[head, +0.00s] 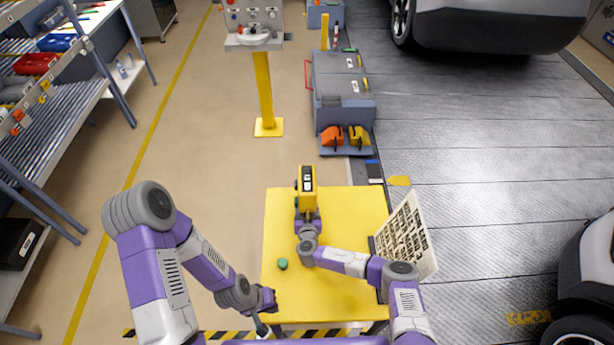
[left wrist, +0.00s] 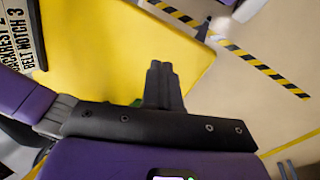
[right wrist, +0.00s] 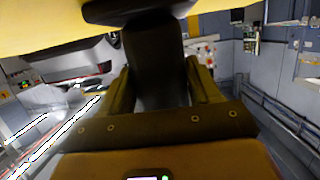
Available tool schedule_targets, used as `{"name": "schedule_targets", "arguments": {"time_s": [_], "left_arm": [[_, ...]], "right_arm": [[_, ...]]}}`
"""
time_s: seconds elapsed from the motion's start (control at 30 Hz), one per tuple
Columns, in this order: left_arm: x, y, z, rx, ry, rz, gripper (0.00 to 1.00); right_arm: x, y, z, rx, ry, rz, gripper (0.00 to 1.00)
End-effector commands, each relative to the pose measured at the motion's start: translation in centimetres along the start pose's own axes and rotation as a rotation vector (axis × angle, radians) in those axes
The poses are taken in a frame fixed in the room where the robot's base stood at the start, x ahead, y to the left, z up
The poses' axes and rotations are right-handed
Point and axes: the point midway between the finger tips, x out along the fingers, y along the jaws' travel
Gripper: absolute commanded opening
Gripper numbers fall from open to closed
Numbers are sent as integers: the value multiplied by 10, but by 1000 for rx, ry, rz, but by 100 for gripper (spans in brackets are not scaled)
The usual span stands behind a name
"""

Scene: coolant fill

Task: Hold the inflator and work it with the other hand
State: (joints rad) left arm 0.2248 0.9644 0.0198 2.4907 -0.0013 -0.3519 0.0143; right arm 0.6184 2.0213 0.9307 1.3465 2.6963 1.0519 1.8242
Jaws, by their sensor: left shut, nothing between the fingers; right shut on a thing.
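The yellow and black inflator (head: 307,182) is upright above the far part of the yellow table in the head view. My right gripper (head: 307,214) is shut on it from the near side. In the right wrist view, the inflator's dark handle (right wrist: 155,65) sits between the two fingers of my right gripper (right wrist: 157,88). My left gripper (head: 268,300) is shut and empty near the table's front left corner, well apart from the inflator. In the left wrist view, the fingers of my left gripper (left wrist: 162,72) are together over the yellow table.
A small green round piece (head: 282,264) lies on the left of the yellow table top (head: 345,225). A panel with printed text (head: 408,236) stands at the table's right edge. A grey cabinet (head: 342,90) stands beyond. Open floor lies to the left.

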Motion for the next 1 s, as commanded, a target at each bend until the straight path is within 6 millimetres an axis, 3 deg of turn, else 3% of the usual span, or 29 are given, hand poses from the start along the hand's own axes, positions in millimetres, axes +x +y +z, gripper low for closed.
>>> {"name": "schedule_targets", "arguments": {"time_s": [0.77,0.87,1.0], "left_arm": [[0,0,0,1,1,1,0],[2,1,-9,20,20,10,0],[7,8,-46,108,107,52,0]], "right_arm": [[-1,0,3,0,-6,-1,38],[-1,0,3,0,-6,-1,38],[-1,0,3,0,-6,-1,38]]}}
